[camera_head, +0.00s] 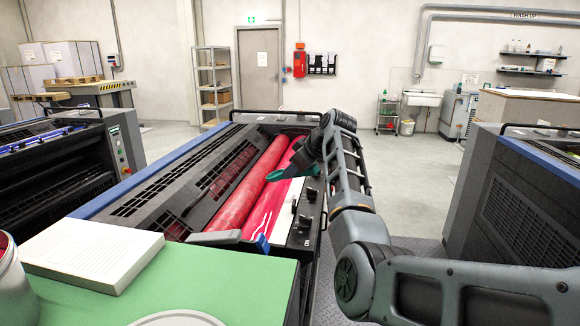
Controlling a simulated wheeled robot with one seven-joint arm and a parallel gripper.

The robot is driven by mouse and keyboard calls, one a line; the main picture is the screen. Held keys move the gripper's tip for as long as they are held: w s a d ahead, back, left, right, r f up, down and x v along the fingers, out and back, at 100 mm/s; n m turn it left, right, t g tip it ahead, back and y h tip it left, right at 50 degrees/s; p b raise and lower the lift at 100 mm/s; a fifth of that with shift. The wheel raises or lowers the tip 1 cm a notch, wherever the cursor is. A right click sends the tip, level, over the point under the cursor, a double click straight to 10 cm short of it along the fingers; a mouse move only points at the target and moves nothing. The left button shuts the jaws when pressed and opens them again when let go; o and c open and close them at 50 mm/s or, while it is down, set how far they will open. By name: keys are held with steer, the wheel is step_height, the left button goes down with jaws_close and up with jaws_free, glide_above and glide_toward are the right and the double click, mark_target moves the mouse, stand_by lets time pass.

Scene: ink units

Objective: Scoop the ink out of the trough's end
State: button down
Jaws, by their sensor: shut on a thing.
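The ink trough (289,196) runs along the right side of the press beside a long red roller (240,196). Glossy red-pink ink (263,213) lies along the trough, with a paler, whitish area on its right side. A blue piece (262,244) stands at the trough's near end. My gripper (303,162) is over the trough, around its middle, shut on a dark green tool (286,173). The tool points left and appears to be above the ink; I cannot tell whether it touches. My arm hides part of the trough's far right side.
A green-topped surface (190,285) in front holds a white paper stack (90,252) and a red-rimmed can (12,285) at the left edge. A grey flat piece (214,238) lies at the press's near edge. Dark knobs (306,222) line the trough's right side. Another press (510,200) stands right.

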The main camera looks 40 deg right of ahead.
steer(key=f+b, duration=0.2)
steer(key=f, duration=0.1)
steer(key=w+f+b, duration=0.1)
steer(key=f+b, duration=0.1)
steer(key=w+f+b, duration=0.1)
steer(key=f, duration=0.2)
steer(key=shift+w+a+f+b, duration=0.2)
steer(key=shift+f+b, duration=0.1)
steer(key=shift+b, duration=0.1)
steer(key=shift+f, duration=0.65)
steer(key=shift+w+r+p, duration=0.2)
steer(key=shift+r+p, duration=1.25)
steer(key=shift+r, duration=1.15)
